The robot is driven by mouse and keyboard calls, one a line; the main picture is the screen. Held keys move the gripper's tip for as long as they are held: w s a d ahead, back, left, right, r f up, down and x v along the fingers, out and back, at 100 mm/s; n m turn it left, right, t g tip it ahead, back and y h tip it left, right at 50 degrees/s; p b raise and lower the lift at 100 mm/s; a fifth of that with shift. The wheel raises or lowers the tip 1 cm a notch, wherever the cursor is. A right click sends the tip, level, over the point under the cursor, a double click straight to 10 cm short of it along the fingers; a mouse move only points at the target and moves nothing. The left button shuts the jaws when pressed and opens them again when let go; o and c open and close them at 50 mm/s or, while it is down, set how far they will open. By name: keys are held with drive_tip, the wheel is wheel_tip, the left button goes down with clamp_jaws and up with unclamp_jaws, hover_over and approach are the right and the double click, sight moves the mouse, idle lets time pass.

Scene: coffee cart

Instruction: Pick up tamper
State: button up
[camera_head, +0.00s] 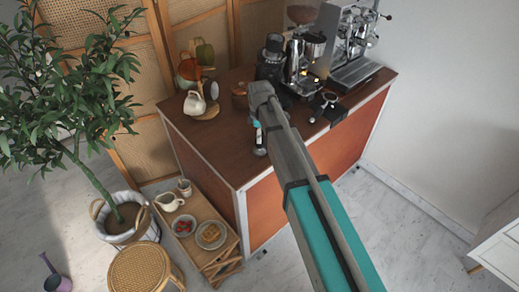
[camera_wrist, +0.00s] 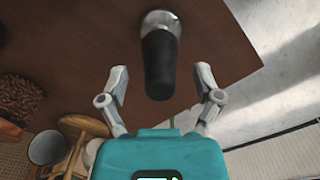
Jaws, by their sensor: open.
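The tamper (camera_wrist: 160,55) has a black handle and a silver metal base. In the wrist view it is at the upper middle, on the brown wooden counter top, with its handle end toward my gripper. My gripper (camera_wrist: 159,72) is open, one finger on each side of the handle in the picture, with a visible gap on both sides. I cannot tell how far the fingers are above or around the handle. In the head view my arm hides part of this area, and the tamper (camera_head: 260,151) shows small below my gripper, near the counter's front edge.
A low wooden cart (camera_head: 220,245) with food and a potted plant (camera_head: 125,220) stand at the left.

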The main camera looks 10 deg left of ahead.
clamp_jaws()
idle(0.5)
drive_tip(key=shift+r, duration=0.2)
wheel_tip(320, 180, up, 3)
drive_tip(key=p, duration=0.3)
drive_tip(key=s+d+r+p, duration=0.2)
drive_tip(key=s+r+p, duration=0.2)
drive_tip(key=s+p, duration=0.1)
drive_tip(key=s+d+r+p, duration=0.3)
drive_tip(key=s+r+p, duration=0.2)
drive_tip(key=s, duration=0.2)
drive_tip(key=shift+s+d+r, duration=0.3)
drive_tip(key=shift+s+d, duration=0.05)
drive_tip(key=shift+s, duration=0.05)
drive_tip(key=shift+f, duration=0.15)
idle(0.3)
